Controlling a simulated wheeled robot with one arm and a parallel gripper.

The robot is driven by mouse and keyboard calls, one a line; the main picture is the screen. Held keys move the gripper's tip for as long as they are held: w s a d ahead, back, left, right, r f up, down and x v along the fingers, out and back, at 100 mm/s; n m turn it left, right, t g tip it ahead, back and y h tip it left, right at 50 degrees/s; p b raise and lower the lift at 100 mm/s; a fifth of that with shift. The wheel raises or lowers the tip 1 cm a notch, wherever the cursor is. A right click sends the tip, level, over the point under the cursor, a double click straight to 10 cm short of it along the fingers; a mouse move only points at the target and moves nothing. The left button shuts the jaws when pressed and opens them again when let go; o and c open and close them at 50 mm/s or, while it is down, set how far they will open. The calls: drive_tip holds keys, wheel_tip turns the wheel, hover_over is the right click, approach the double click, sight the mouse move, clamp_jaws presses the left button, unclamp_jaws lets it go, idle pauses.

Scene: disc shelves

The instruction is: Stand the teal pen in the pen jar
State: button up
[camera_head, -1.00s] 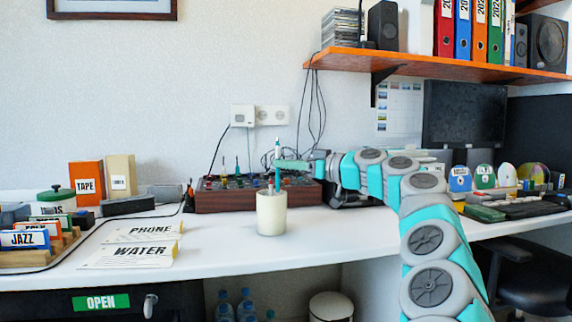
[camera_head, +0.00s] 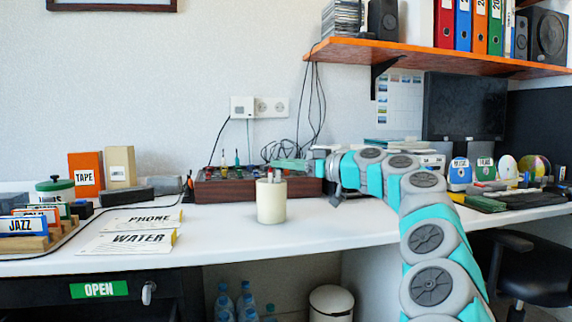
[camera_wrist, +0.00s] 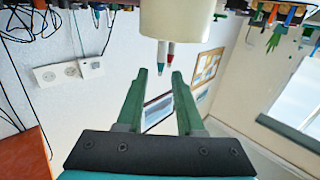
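The cream pen jar (camera_head: 271,204) stands upright on the white desk. Two pen ends rise from its mouth; in the head view they are too small to tell colours. The wrist view is upside down and shows the jar (camera_wrist: 177,18) at the top. There the teal pen (camera_wrist: 162,57) stands in the jar, its teal-tipped end out of the mouth, beside a red-tipped pen (camera_wrist: 171,52). My gripper (camera_wrist: 160,74) is open, its green fingers spread and holding nothing. In the head view my gripper (camera_head: 290,165) is just behind and above the jar's rim.
A wooden box of coloured parts (camera_head: 225,190) stands behind the jar. PHONE and WATER cards (camera_head: 130,240) lie to the left. An orange shelf (camera_head: 440,58) hangs above right.

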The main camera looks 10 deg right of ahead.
drive_tip(key=shift+o, duration=0.5)
drive_tip(key=v, duration=0.7)
drive_tip(key=shift+s+d, duration=0.3)
drive_tip(key=shift+d, duration=0.05)
drive_tip(key=shift+a, duration=0.1)
